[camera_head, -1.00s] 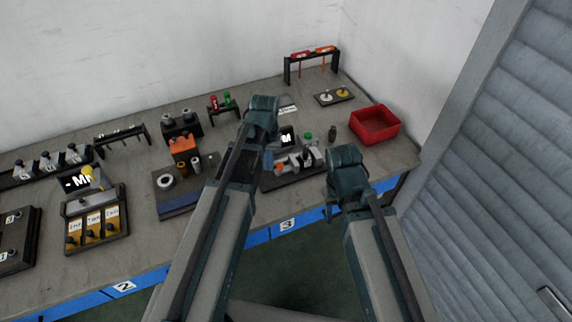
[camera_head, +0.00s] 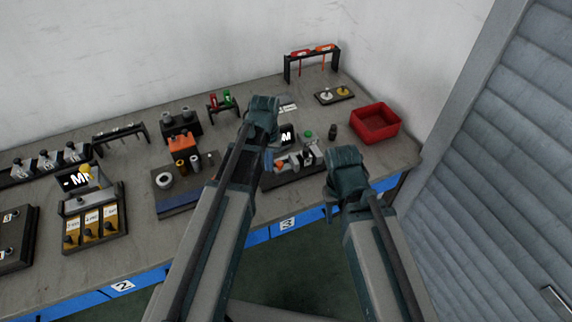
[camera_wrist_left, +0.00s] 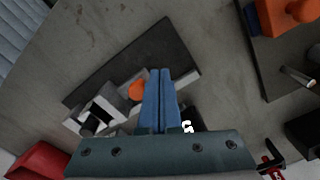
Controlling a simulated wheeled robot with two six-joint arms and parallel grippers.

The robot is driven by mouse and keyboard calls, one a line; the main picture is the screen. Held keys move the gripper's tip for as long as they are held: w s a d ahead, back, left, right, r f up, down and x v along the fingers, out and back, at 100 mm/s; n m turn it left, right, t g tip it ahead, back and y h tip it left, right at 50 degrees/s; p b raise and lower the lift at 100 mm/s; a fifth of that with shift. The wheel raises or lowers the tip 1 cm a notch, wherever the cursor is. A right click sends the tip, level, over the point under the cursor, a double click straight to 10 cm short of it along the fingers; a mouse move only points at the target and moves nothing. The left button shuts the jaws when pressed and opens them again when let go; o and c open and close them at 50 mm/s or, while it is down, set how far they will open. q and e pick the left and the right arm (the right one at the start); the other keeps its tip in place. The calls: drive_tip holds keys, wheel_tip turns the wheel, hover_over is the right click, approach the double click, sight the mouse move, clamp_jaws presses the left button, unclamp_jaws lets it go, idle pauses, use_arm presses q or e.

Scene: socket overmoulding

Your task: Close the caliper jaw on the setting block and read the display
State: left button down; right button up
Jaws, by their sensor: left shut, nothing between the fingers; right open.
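The caliper fixture is a dark base plate (camera_head: 292,178) on the bench, with an orange knob (camera_head: 280,164) and grey and white blocks (camera_head: 307,156). In the left wrist view the plate (camera_wrist_left: 160,45), orange knob (camera_wrist_left: 137,90) and pale blocks (camera_wrist_left: 100,108) show. I cannot tell jaw from setting block. The black display (camera_head: 287,135) shows part of an "M"; the rest is hidden. My left gripper (camera_wrist_left: 159,78) is shut and empty, its blue fingers over the plate beside the knob; contact is unclear. My right gripper (camera_head: 345,180) is open at the bench's front edge, its fingertips mostly hidden.
A green button (camera_head: 308,134) and a small dark cylinder (camera_head: 332,131) stand behind the fixture. A red bin (camera_head: 375,122) is at the right. A block with a ring and pins (camera_head: 178,197) stands left of my left arm. Bare bench lies right of the fixture.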

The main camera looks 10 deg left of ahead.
sight(277, 164)
use_arm(q)
drive_tip(key=shift+f+b, duration=0.95)
drive_tip(key=shift+f, duration=0.1)
drive_tip(key=shift+w+d, duration=0.6)
drive_tip(key=shift+d, duration=0.25)
drive_tip(key=shift+w+d, duration=0.6)
drive_tip(key=shift+d, duration=0.25)
idle(1.1)
drive_tip(key=shift+s+a, duration=0.2)
drive_tip(key=shift+a, duration=0.05)
drive_tip(key=shift+s+a, duration=0.2)
drive_tip(key=shift+a, duration=0.05)
drive_tip(key=shift+r, duration=0.1)
wheel_tip(277, 164, up, 8)
drive_tip(key=p, duration=0.8)
